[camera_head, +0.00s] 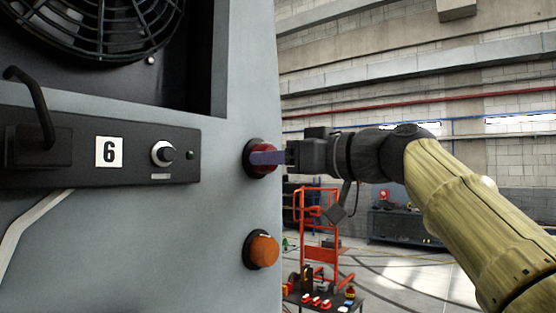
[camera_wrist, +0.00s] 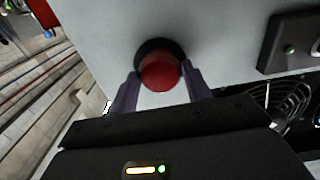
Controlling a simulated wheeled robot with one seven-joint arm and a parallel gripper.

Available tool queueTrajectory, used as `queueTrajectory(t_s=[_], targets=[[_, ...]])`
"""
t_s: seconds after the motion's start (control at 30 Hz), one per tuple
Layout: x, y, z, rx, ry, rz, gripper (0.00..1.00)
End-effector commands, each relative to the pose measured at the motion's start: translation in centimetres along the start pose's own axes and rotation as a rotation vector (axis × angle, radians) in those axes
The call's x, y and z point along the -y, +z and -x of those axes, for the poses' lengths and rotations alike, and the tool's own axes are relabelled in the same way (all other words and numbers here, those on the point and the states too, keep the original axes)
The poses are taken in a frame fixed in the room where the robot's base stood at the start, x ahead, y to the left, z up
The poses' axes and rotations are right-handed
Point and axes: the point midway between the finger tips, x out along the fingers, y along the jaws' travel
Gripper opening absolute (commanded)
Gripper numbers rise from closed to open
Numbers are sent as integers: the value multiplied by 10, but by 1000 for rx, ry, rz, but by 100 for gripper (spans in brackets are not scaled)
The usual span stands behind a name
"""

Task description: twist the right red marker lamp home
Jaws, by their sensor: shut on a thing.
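The right red marker lamp (camera_head: 262,170) sits in a dark round socket on the grey panel, near its right edge. It also shows in the wrist view (camera_wrist: 160,72) as a red dome between two purple fingers. My gripper (camera_head: 266,158) reaches in from the right, its fingers on either side of the lamp, and is shut on it. The near finger hides part of the lamp in the head view. The dark socket rim (camera_wrist: 153,46) shows beyond the lamp in the wrist view. I cannot tell how far the lamp is seated.
An orange lamp (camera_head: 262,250) sits on the panel below the red one. A black control strip (camera_head: 128,152) with a knob and a "6" label is to the left, under a fan (camera_head: 95,22). A red trolley (camera_head: 318,235) stands behind on the floor.

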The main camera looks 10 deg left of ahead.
Motion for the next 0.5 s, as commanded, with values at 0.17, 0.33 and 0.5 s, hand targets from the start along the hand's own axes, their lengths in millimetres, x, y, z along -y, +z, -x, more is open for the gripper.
queueTrajectory(t_s=[0.17, 0.33, 0.5], targets=[[-1, 0, 1, -2, 2, -132, 26], [-1, -1, 1, -2, 2, -286, 26], [-1, -1, 1, -3, 1, -449, 26]])
